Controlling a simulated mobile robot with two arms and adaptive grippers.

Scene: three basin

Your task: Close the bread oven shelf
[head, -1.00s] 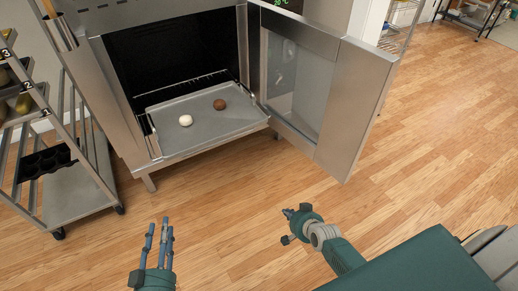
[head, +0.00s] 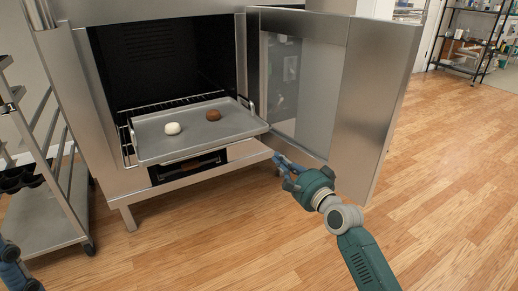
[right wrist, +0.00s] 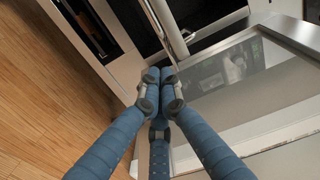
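The bread oven (head: 185,55) stands open, its door (head: 375,95) swung out to the right. A grey shelf tray (head: 190,148) sticks out of the oven's front. A white dough ball (head: 172,128) and a brown one (head: 213,115) lie on it. My right gripper (head: 278,158) is beside the tray's front right corner, between tray and door. In the right wrist view its blue fingers (right wrist: 160,75) meet at the tips, with nothing visible between them. Whether they touch the tray is unclear. Part of my left arm (head: 12,265) shows at the left edge; its gripper is not clearly visible.
A metal rack trolley (head: 55,205) stands left of the oven. The open door's glass panel (right wrist: 245,80) is close to my right fingers. The wooden floor in front and to the right is clear. Shelving (head: 470,35) stands far back right.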

